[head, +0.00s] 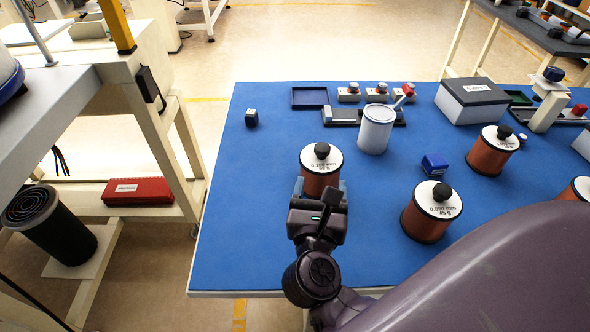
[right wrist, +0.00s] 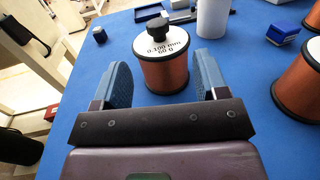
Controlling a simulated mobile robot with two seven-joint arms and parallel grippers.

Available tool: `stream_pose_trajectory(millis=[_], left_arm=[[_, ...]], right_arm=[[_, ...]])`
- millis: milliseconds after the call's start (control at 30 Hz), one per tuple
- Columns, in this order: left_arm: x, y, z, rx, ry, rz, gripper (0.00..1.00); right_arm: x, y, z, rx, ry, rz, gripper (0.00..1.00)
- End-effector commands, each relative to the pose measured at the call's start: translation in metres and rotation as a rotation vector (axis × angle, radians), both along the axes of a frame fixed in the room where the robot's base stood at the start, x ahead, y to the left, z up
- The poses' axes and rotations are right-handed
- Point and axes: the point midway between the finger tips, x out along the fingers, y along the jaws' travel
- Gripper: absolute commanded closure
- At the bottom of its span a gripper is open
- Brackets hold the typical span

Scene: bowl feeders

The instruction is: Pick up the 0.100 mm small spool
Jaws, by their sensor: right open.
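The 0.100 mm small spool (head: 318,160) stands upright on the blue table, with copper-coloured wire, a white label on top and a black knob. In the right wrist view the spool (right wrist: 168,72) has a readable label, "0.100 mm 60 g". My right gripper (head: 320,190) is open just in front of it at the table's near side. In the right wrist view the gripper (right wrist: 161,80) has its two blue-padded fingers apart, with the spool ahead and between their lines; no contact shows. The gripper hides the spool's lower front in the head view. My left gripper is not in view.
Similar copper spools (head: 432,212) (head: 493,152) stand to the right, one partly cut off at the edge. A blue box (head: 435,165) and a white cylinder (head: 376,130) stand nearby. A small dark blue block (head: 251,118) is at left. The table's left part is clear.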

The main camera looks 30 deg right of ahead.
Motion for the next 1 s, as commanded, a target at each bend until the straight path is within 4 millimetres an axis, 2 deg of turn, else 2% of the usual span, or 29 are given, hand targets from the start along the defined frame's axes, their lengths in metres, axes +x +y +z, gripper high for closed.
stream_pose_trajectory(millis=[167, 400, 733, 1000], left_arm=[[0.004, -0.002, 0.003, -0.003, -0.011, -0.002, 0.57], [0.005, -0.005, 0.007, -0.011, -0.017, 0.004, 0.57], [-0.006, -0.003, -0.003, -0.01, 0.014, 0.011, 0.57], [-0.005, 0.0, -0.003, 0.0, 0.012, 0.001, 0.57]], right_arm=[[0.006, -0.004, -0.002, 0.029, -0.008, -0.004, 0.33], [0.032, -0.027, -0.001, 0.026, -0.008, -0.004, 0.33], [0.05, -0.042, -0.003, 0.025, -0.006, -0.003, 0.33], [0.077, -0.064, -0.007, 0.024, -0.005, -0.003, 0.33]])
